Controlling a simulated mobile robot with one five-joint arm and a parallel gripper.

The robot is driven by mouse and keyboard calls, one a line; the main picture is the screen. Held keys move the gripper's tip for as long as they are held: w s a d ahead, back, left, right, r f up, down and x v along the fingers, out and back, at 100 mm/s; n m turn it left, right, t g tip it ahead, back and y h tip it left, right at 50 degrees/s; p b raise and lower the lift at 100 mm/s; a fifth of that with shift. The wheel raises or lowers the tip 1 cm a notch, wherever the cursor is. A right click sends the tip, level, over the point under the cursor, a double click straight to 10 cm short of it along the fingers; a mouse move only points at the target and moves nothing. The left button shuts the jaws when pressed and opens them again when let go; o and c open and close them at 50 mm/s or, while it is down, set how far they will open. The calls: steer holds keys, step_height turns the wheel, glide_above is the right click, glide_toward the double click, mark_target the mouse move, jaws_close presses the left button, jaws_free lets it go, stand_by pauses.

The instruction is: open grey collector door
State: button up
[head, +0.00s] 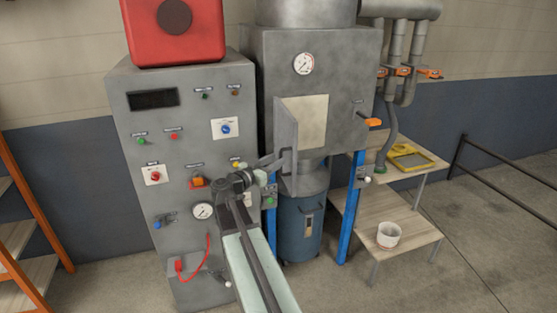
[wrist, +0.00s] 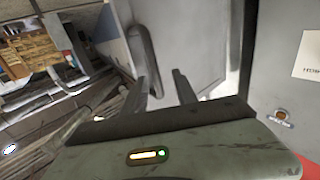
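The grey collector door (head: 286,130) stands swung outward from the front of the grey collector (head: 345,75), with a pale cream surface (head: 308,122) showing beside it. The door's face fills the middle of the wrist view (wrist: 190,45). Its dark bar handle (wrist: 143,42) runs down near the door's left side there. My gripper (head: 278,162) is by the handle, on the door's left side. In the wrist view its two fingers (wrist: 165,88) are apart, with the handle's lower end close to the left one. Whether they touch the handle cannot be told.
A grey control cabinet (head: 185,130) with a red box (head: 175,35) on top stands left of the collector. A blue drum (head: 300,228) stands below. A wooden bench (head: 385,210) with a white pot (head: 388,235) is at right. Open floor (head: 450,280) lies at front right.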

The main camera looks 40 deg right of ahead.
steer(key=a, duration=0.5)
steer(key=shift+s, duration=0.3)
